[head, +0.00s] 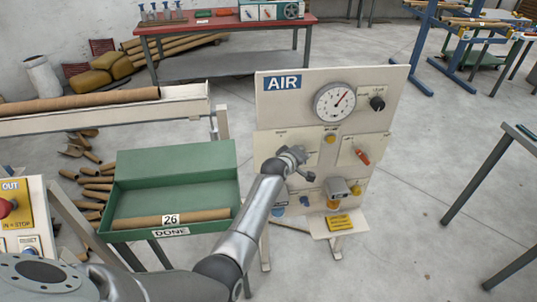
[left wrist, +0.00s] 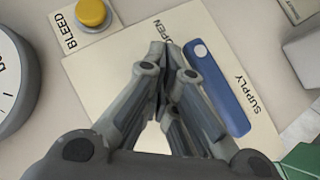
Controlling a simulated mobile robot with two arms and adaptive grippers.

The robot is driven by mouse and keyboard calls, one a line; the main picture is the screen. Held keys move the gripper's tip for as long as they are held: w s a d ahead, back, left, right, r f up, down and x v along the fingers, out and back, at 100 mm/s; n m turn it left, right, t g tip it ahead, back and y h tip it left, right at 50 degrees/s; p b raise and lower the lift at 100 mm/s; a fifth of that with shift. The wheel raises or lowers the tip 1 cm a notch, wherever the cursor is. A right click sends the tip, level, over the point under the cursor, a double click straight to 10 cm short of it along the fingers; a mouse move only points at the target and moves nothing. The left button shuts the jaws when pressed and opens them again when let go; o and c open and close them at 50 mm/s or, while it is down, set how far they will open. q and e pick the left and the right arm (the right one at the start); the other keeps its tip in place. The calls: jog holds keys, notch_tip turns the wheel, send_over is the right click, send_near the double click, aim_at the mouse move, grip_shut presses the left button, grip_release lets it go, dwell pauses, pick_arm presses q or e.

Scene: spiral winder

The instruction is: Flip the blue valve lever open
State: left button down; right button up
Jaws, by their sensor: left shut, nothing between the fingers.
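The blue valve lever (left wrist: 217,85) shows in the left wrist view, lying lengthwise on a cream plate (left wrist: 105,80) with OPEN and SUPPLY lettering. My left gripper (left wrist: 166,58) is shut and empty. Its fingertips are beside the upper part of the lever, to its left in the wrist view, near the OPEN lettering. I cannot tell whether they touch the lever. In the head view the left gripper (head: 305,172) is in front of the left part of the AIR panel (head: 285,112). My right gripper is not in view.
The panel carries a gauge (head: 334,102), a black knob (head: 377,103), a yellow button (head: 331,139), a red-orange lever (head: 362,156) and a grey unit (head: 337,187). A green tray (head: 175,165) stands to the left. Open floor lies right of the panel.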

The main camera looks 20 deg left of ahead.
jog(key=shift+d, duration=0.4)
